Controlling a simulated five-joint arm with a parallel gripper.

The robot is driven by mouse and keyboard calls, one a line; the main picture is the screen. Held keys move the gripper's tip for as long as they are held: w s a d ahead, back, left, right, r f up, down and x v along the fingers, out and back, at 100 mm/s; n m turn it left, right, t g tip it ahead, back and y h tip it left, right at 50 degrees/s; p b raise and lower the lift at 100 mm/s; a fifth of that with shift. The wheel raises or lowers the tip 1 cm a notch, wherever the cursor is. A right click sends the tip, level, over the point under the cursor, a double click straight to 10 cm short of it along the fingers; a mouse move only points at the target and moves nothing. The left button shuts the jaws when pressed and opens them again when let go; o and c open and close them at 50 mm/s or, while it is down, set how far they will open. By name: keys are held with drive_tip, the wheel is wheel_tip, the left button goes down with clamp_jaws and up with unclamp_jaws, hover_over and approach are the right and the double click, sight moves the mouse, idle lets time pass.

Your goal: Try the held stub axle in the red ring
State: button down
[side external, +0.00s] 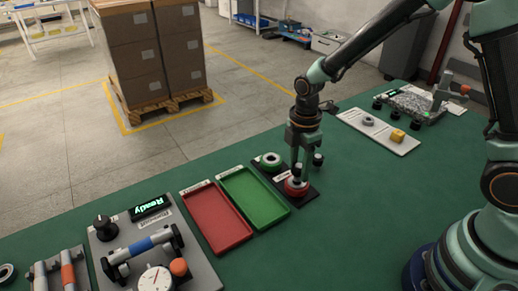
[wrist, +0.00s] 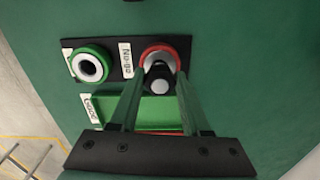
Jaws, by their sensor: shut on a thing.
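My gripper (side external: 303,172) points down over the red ring (side external: 295,187) on the dark gauge plate (side external: 306,198). In the wrist view the fingers (wrist: 160,88) are shut on the stub axle (wrist: 160,86), a dark piece with a pale round end. The axle overlaps the near part of the red ring (wrist: 174,48), beside the "No-go" label (wrist: 126,60). I cannot tell whether its lower end is inside the ring or just above it. The green ring (wrist: 90,66) sits at the other end of the plate, with nothing in it.
A green tray (side external: 253,200) and a red tray (side external: 216,220) lie left of the gauge plate, both empty. Further left is a fixture (side external: 150,250) with a "Ready" display. A pale board (side external: 378,131) with a grey ring and a yellow block lies at right.

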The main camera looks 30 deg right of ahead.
drive_tip(key=shift+f, duration=0.55)
idle(1.1)
drive_tip(key=shift+r, duration=0.8)
drive_tip(key=shift+r, duration=1.9)
